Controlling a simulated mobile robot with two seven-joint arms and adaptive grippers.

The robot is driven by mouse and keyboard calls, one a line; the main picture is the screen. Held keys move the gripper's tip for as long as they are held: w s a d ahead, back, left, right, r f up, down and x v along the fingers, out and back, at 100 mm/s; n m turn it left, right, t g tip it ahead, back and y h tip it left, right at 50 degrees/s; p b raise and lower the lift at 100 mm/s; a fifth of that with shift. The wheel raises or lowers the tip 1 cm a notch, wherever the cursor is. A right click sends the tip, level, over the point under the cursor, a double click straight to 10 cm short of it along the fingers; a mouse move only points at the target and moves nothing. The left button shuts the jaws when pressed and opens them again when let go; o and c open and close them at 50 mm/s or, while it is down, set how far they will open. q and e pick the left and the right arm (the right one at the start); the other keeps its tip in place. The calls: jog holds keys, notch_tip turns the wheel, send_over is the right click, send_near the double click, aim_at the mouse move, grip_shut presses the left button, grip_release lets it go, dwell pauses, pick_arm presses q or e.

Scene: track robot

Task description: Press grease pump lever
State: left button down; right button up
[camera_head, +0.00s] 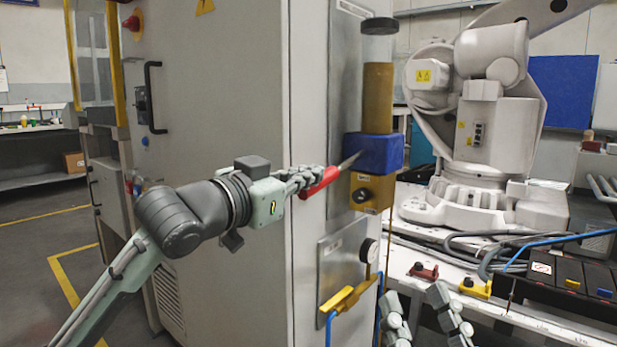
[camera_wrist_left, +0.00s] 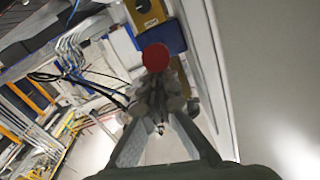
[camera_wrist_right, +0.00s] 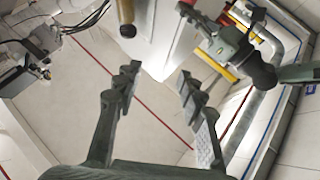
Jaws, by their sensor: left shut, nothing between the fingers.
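The grease pump has a brown cylinder (camera_head: 378,95) above a blue block (camera_head: 373,153), mounted on the cabinet side. Its lever, a pale metal rod with a red handle (camera_head: 320,182), slopes down to the left from the blue block. My left gripper (camera_head: 314,174) is shut at the red handle, its fingertips close against it; I cannot tell whether they touch. In the left wrist view the round red handle end (camera_wrist_left: 155,57) shows just beyond the shut fingers (camera_wrist_left: 157,88). My right gripper (camera_head: 416,297) is open and empty below the pump; its spread fingers fill the right wrist view (camera_wrist_right: 160,82).
The grey cabinet (camera_head: 225,90) stands close behind my left arm. A white robot arm (camera_head: 480,130) stands on the table at right, with cables (camera_head: 480,243) and a black case (camera_head: 570,285).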

pick_arm(q)
jog(key=shift+w+f, duration=0.1)
jog(key=shift+f, duration=0.4)
pick_arm(e)
jog(key=shift+s+d+r+t, duration=0.3)
jog(key=shift+r+t, duration=0.1)
jog(key=shift+t, duration=0.1)
